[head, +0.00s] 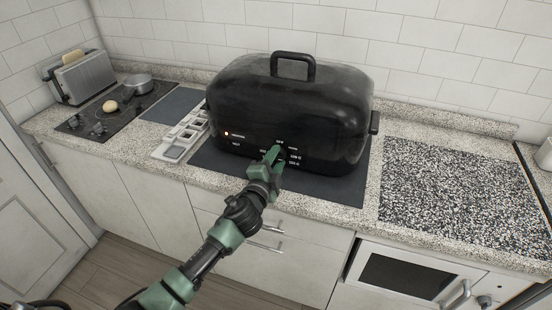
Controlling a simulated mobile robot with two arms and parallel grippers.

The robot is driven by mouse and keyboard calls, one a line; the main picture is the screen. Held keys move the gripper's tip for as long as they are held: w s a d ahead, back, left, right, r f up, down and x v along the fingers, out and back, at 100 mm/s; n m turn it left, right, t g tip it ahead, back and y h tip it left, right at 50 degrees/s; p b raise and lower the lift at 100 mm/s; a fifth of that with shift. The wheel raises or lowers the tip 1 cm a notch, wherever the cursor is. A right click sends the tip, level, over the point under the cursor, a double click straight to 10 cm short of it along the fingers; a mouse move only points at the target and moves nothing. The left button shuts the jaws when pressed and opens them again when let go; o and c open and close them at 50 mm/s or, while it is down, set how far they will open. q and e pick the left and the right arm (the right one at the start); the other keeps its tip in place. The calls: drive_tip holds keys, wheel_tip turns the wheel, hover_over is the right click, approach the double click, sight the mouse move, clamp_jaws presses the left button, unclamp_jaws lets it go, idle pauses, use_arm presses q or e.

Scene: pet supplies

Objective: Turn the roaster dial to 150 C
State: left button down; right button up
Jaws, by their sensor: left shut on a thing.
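The black roaster (300,95) with a domed lid and top handle stands on a dark mat on the counter. Its dial is low on the front face, with small white temperature labels (294,157) around it; they are too small to read surely. My left gripper (272,154) is at the dial, shut on it, and covers most of it. The dial's pointer is hidden, so its setting cannot be told. A small orange light (227,133) glows on the left of the front panel. My right gripper is not in view.
The dark mat (335,187) extends in front of the roaster. A white compartment tray (180,137) is on its left. Further left are a cooktop (92,126) with a pot (138,84), and a toaster (85,77). A speckled board (460,190) lies at right.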

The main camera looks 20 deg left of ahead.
use_arm(q)
drive_tip(key=m, duration=0.6)
drive_tip(key=shift+d+f+y, duration=0.1)
drive_tip(key=shift+y, duration=0.2)
drive_tip(key=m, duration=0.5)
drive_tip(key=shift+f+m+y+p, duration=0.15)
drive_tip(key=shift+m+y+p, duration=0.15)
drive_tip(key=shift+m+p, duration=0.1)
drive_tip(key=c, duration=0.9)
unclamp_jaws()
drive_tip(key=s, duration=0.7)
drive_tip(key=shift+s+d+b, duration=0.15)
drive_tip(key=shift+s+b, duration=0.25)
